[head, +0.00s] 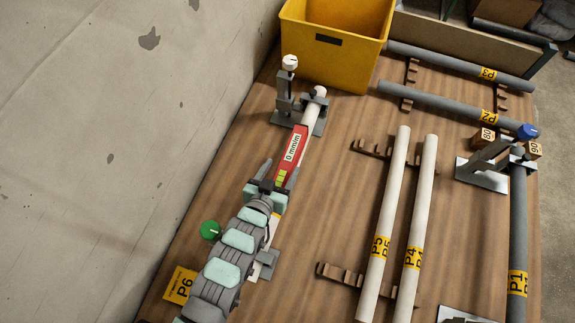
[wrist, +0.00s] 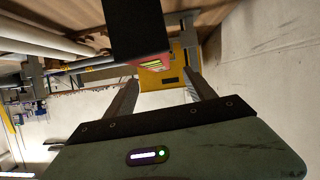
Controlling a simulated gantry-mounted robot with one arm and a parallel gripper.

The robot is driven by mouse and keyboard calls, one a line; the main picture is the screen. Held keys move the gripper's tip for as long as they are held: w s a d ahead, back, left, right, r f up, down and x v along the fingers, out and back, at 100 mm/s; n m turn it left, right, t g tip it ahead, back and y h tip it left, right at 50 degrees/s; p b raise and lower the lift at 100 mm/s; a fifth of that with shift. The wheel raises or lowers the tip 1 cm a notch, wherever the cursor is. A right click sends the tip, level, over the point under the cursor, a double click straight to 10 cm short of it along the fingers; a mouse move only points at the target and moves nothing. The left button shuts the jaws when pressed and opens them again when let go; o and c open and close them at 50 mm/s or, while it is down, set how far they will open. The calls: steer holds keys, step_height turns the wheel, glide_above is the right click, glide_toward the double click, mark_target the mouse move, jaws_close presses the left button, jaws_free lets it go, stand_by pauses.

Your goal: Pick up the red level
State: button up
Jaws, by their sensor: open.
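The red level (head: 293,146), marked "0 mm/m" with a yellow-green vial, lies along the pale pipe (head: 318,93) held in the clamp stand at the left of the table. My gripper (head: 272,178) is at the near end of the level, its fingers apart. In the wrist view, a red and yellow part of the level (wrist: 154,64) shows under a large dark block, just beyond the open gripper (wrist: 161,82). Nothing shows gripped between the fingers. My arm hides much of the pipe's near part, and I cannot tell whether the fingers touch the level.
A yellow bin (head: 335,45) stands at the back. Pale pipes P5 (head: 388,210) and P4 (head: 420,200) lie on brown racks to the right. A clamp with a blue knob (head: 527,131) holds grey pipe P1 (head: 518,220). A wall (head: 130,130) runs close along the left.

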mark_target(286, 164)
steer(key=shift+x, duration=0.8)
steer(key=w+f+b, duration=0.1)
steer(key=w+d+f+b, duration=0.1)
steer(key=w, duration=0.1)
steer(key=shift+d+f, duration=0.25)
steer(key=shift+f, duration=0.1)
steer(key=shift+w+d+f+b, duration=0.15)
steer(key=shift+w+b, duration=0.15)
steer(key=shift+w, duration=0.3)
steer(key=shift+s, duration=0.1)
steer(key=shift+c, duration=0.3)
jaws_close()
